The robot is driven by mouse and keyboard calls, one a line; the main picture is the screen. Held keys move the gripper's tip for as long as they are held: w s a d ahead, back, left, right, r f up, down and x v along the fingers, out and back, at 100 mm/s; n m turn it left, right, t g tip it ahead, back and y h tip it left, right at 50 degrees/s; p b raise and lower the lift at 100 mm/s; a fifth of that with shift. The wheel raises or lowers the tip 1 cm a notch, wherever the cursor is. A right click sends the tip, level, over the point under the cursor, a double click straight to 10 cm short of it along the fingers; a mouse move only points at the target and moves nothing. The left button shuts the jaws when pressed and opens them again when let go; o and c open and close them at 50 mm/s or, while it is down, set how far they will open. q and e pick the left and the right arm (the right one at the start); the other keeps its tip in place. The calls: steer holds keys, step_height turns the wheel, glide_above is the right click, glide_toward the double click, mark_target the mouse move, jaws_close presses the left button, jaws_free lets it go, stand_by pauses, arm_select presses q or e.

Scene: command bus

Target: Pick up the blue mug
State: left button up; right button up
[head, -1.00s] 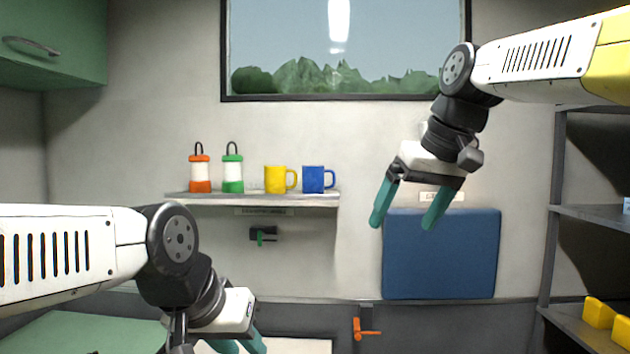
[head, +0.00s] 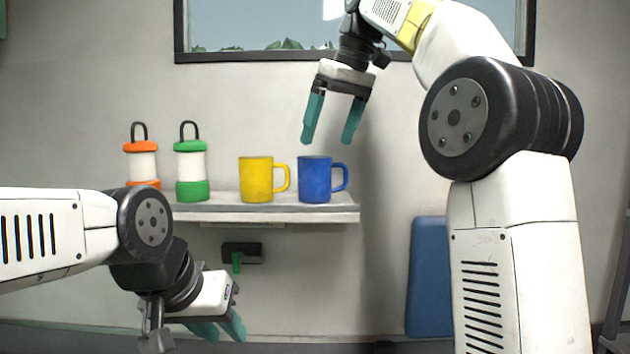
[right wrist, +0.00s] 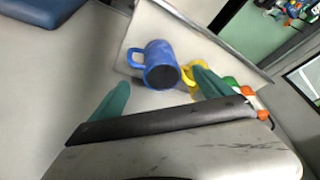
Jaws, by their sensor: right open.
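The blue mug (head: 314,180) stands upright at the right end of a wall shelf, its handle to the right. My right gripper (head: 331,138) is open and empty above the mug, fingers pointing down. In the right wrist view the blue mug (right wrist: 160,62) lies beyond and between the two open fingers (right wrist: 158,92), apart from them. My left gripper (head: 222,330) is low at the left, below the shelf. Its fingers show partly, with a gap between the tips, and hold nothing visible.
A yellow mug (head: 256,180) stands just left of the blue one. A green lantern (head: 191,165) and an orange lantern (head: 142,160) stand further left on the shelf (head: 230,213). A blue panel (head: 428,280) is below right. The wall right of the shelf is clear.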

mark_target(316, 179)
steer(key=x, duration=1.1)
steer(key=shift+s+f, duration=0.1)
steer(key=c, duration=1.7)
